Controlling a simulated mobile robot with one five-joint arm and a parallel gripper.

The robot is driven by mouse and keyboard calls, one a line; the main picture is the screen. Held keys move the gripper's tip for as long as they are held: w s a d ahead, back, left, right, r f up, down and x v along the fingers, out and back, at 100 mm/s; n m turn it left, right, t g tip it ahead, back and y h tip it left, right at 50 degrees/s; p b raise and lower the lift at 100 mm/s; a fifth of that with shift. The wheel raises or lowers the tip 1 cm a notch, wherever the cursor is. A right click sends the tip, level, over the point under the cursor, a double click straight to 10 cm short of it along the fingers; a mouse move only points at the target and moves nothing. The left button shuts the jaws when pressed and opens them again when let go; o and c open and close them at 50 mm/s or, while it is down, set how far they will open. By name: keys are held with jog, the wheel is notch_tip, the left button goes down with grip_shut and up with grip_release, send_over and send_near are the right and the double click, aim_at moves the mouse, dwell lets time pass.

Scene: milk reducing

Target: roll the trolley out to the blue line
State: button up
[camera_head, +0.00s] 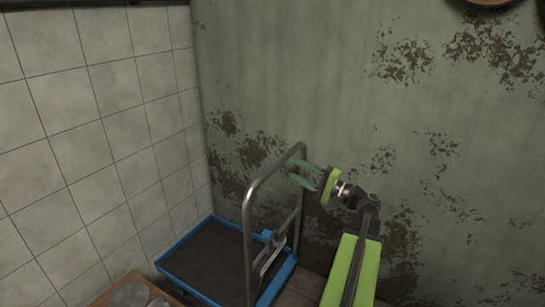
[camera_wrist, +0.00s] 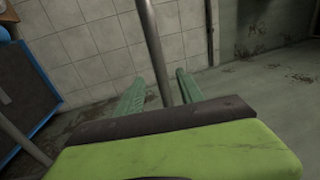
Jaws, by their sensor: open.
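The trolley has a dark bed with a blue rim (camera_head: 185,247) and a tall grey metal push handle (camera_head: 248,225). It stands in the corner at the lower middle of the head view. My gripper (camera_head: 305,174) is open at the upper right part of the handle, its green fingers pointing left at the bar. In the wrist view a handle bar (camera_wrist: 152,40) runs down between the two spread fingers (camera_wrist: 160,92); I cannot tell whether they touch it. Part of the blue-edged bed (camera_wrist: 22,95) shows at left. No blue line on the floor is in view.
A white tiled wall (camera_head: 90,110) is on the left and a peeling green wall (camera_head: 300,70) is behind the trolley. A wooden-edged surface with round grey things (camera_head: 130,294) is at the bottom, close to the trolley's near side. Bare grey floor (camera_wrist: 270,90) shows in the wrist view.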

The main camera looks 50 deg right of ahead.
jog(key=p+x, duration=0.1)
jog(key=x, duration=0.9)
jog(key=shift+p, duration=0.3)
grip_shut()
dwell(0.7)
